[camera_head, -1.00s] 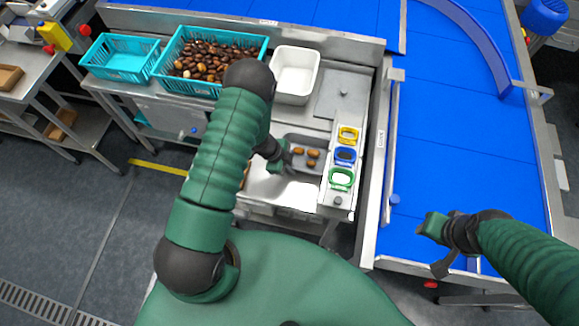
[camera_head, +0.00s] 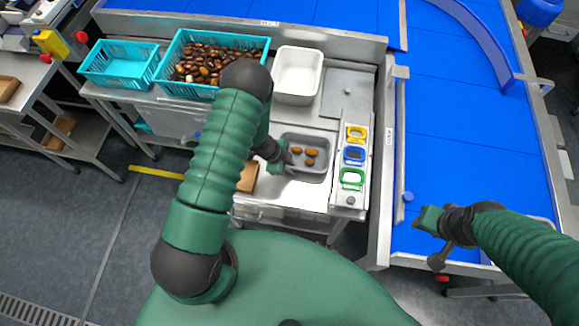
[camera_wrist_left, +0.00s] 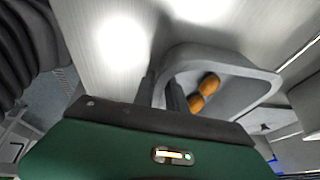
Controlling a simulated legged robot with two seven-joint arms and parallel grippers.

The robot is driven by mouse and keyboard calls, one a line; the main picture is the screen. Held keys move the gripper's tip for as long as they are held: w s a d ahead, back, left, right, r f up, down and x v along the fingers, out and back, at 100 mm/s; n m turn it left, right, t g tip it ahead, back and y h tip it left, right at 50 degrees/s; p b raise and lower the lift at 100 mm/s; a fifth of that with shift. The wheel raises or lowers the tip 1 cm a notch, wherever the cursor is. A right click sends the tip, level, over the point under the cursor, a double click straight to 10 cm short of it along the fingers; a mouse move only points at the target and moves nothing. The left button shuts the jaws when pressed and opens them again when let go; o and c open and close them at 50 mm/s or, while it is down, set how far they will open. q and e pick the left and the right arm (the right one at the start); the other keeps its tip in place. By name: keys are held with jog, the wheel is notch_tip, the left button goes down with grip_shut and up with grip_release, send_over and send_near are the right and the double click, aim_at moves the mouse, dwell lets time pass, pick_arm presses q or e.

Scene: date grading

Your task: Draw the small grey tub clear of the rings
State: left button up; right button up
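The small grey tub (camera_head: 312,170) sits on the steel worktop with a few brown dates (camera_head: 309,152) in it. The yellow ring (camera_head: 356,133), blue ring (camera_head: 354,154) and green ring (camera_head: 352,178) stand in a row on a narrow panel just right of the tub. My left gripper (camera_head: 283,153) is at the tub's left wall. In the left wrist view its dark fingers (camera_wrist_left: 163,92) straddle the tub's rim (camera_wrist_left: 205,52), close together. My right gripper (camera_head: 432,222) is over the blue belt, away from the tub; its finger opening is unclear.
A white bin (camera_head: 297,73) and a teal crate full of dates (camera_head: 170,78) stand behind the tub. An empty teal crate (camera_head: 120,64) is farther left. A brown block (camera_head: 248,177) lies left of my left gripper. The blue conveyor (camera_head: 455,120) is at the right.

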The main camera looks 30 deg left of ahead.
pick_arm(q)
jog(key=shift+o, duration=1)
jog(key=shift+a, duration=0.1)
jog(key=shift+a+r, duration=0.15)
jog(key=p+v, duration=0.1)
jog(key=v, duration=1.5)
jog(key=shift+a+r, duration=0.15)
jog(key=shift+r, duration=0.05)
jog(key=shift+s, duration=0.1)
